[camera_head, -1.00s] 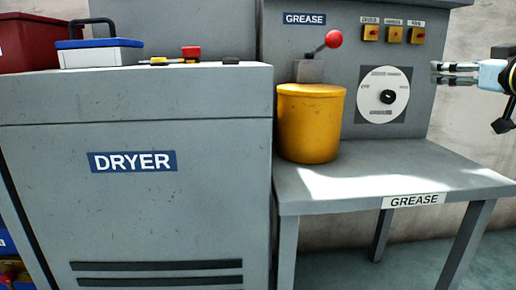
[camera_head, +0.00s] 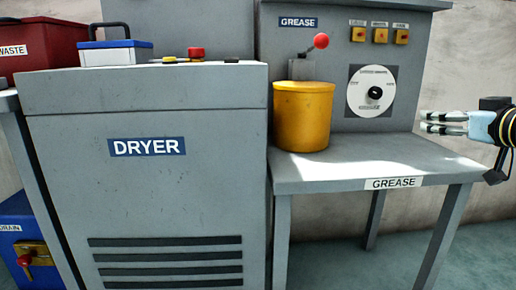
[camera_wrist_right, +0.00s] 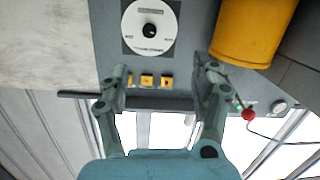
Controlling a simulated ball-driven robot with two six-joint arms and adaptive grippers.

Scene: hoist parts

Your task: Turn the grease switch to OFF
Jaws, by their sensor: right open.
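A grey panel headed GREASE (camera_head: 299,22) stands at the back of the bench. It bears a round white dial plate with a black knob (camera_head: 375,92) and a row of small yellow switches (camera_head: 380,35) above it. Their small labels are too blurred to read, as is the knob's setting. My right gripper (camera_head: 428,122) is right of the dial and a little lower, apart from it. In the right wrist view the gripper (camera_wrist_right: 165,70) is open and empty, with the knob (camera_wrist_right: 152,30) beyond the fingertips. My left gripper is not in view.
A yellow bucket (camera_head: 303,117) stands on the grey bench (camera_head: 350,160), with a red-balled lever (camera_head: 321,41) behind it. The DRYER cabinet (camera_head: 150,190) is at left, with a blue-lidded box (camera_head: 115,52) on top. The bench's right part is clear.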

